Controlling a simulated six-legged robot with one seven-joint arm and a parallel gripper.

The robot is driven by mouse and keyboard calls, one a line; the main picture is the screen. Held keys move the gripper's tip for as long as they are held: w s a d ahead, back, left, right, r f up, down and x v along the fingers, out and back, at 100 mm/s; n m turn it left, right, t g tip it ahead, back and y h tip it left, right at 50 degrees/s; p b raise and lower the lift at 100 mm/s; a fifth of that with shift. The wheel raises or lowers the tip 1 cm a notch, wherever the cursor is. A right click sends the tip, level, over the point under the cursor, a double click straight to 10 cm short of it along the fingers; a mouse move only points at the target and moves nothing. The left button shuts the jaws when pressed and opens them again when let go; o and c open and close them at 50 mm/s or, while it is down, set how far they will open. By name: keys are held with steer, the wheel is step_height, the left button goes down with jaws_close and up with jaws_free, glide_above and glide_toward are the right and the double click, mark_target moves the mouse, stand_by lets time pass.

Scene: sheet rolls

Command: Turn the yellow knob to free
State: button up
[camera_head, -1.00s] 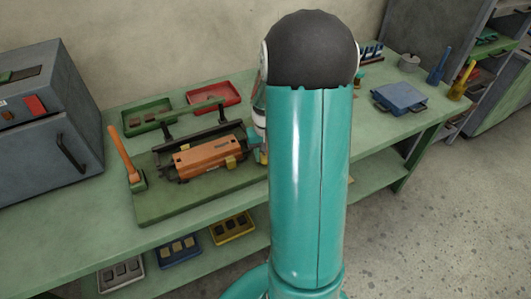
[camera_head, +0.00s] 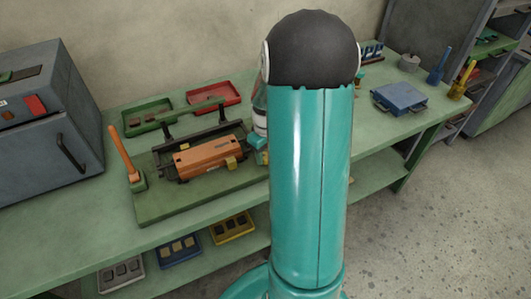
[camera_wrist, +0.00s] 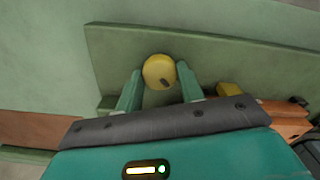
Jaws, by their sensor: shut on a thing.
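The yellow knob (camera_wrist: 154,73) is round with a small dark mark near its lower right edge. It sits by the green base board in the wrist view. My gripper (camera_wrist: 160,70) has its two teal fingers on either side of the knob and is shut on it. In the head view my gripper (camera_head: 260,149) shows only partly beside my arm, at the right end of the machine, and the knob is hidden there. The machine has an orange body (camera_head: 208,157) on a green base board (camera_head: 165,205).
An orange lever (camera_head: 121,150) stands left of the machine. Green (camera_head: 136,129) and red trays (camera_head: 235,95) lie behind it. A grey cabinet (camera_head: 30,150) stands at far left. A blue case (camera_head: 400,97) lies on the bench to the right. My arm hides the middle.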

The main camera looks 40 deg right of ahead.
mark_target(265, 156)
steer(key=o, duration=1)
steer(key=shift+r, duration=0.1)
step_height(265, 156, up, 14)
steer(key=shift+f, duration=0.15)
stand_by(0.3)
steer(key=s+a+r+t+h, duration=0.15)
steer(key=a+r, duration=0.55)
steer(key=a, duration=0.7)
steer(key=s+a+t, duration=0.1)
steer(key=s+a, duration=0.2)
steer(key=a, duration=0.1)
steer(key=s+a+r+t+y, duration=0.1)
steer(key=s+a, duration=0.2)
steer(key=a, duration=0.1)
steer(key=s+a+r+t, duration=0.1)
steer(key=s+a+t, duration=0.1)
steer(key=a, duration=0.3)
steer(key=shift+s+r+y, duration=0.2)
steer(key=shift+s+y, duration=0.05)
steer(key=shift+s, duration=0.65)
